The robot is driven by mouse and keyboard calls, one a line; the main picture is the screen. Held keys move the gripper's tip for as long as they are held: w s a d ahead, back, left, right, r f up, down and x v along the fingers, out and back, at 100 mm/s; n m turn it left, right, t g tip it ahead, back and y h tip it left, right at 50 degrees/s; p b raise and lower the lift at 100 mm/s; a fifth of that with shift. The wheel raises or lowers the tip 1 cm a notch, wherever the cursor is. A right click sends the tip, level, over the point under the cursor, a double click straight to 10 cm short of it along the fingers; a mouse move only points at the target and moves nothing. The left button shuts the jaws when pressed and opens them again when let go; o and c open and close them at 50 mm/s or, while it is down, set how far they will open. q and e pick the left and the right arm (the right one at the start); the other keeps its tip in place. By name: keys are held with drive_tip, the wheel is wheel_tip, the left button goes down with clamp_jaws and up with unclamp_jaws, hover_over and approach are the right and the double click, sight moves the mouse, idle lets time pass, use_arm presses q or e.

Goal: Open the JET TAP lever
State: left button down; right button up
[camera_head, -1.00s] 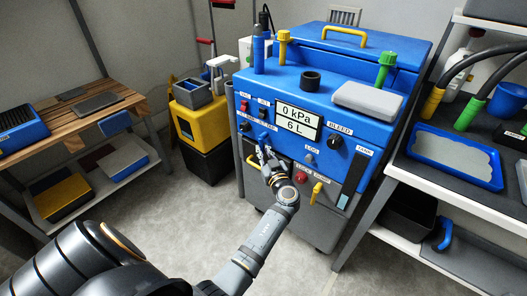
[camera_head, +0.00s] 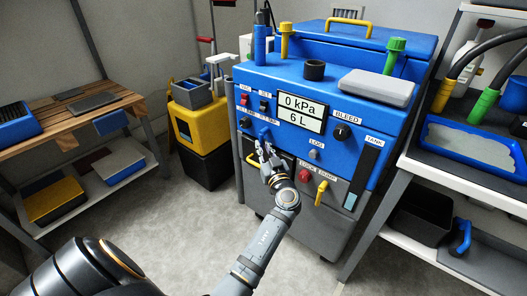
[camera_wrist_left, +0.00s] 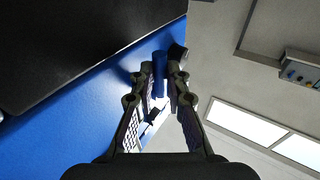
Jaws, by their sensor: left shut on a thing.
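The blue machine (camera_head: 330,155) has a front panel with a display reading 0 kPa and 6 L (camera_head: 300,112). A small blue lever (camera_head: 264,133) sticks out low on the left of the panel, by a label that seems to read JET TAP. My left gripper (camera_head: 266,150) reaches up to it from below. In the left wrist view the two fingers (camera_wrist_left: 161,85) are closed on the blue lever (camera_wrist_left: 160,65), whose end shows between the fingertips. The fingers partly hide the lever in the head view. My right gripper is not in view.
A black BLEED knob (camera_head: 341,132), a red knob (camera_head: 305,176) and a yellow handle (camera_head: 321,191) are on the machine's front. A wooden bench (camera_head: 75,115) stands left and a shelf (camera_head: 425,185) right. Grey floor (camera_head: 165,235) is open in front.

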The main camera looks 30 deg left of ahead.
use_arm(q)
drive_tip(key=shift+r, duration=0.1)
drive_tip(key=c, duration=1.3)
unclamp_jaws()
drive_tip(key=shift+c, duration=0.2)
wheel_tip(320, 180, up, 10)
drive_tip(key=shift+o, duration=0.3)
